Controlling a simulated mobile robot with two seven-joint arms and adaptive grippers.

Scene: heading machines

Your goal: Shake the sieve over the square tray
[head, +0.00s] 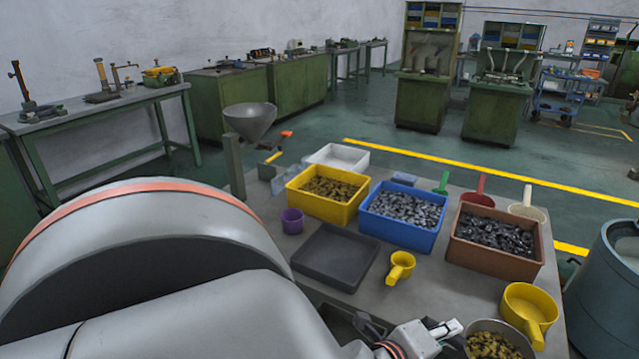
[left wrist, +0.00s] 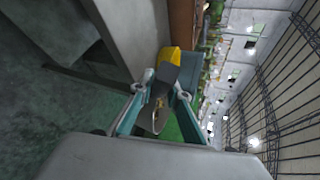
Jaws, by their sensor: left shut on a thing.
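The sieve (head: 472,326), a round grey bowl with brass-coloured pieces in it, is at the bottom edge of the head view, partly cut off. My left gripper (head: 445,334) is at its left side, shut on its dark handle. In the left wrist view, the fingers of my left gripper (left wrist: 167,97) close around a dark piece. The square tray (head: 336,257) is dark grey, shallow and looks empty. It lies on the table, up and left of the sieve in the head view. My right gripper is out of view.
On the table (head: 455,290) stand yellow (head: 327,211), blue (head: 402,237) and brown (head: 495,261) bins of small parts. A small yellow scoop (head: 399,266) lies right of the tray. A larger yellow scoop (head: 530,306) is close beside the sieve. A purple cup (head: 292,222) stands behind the tray.

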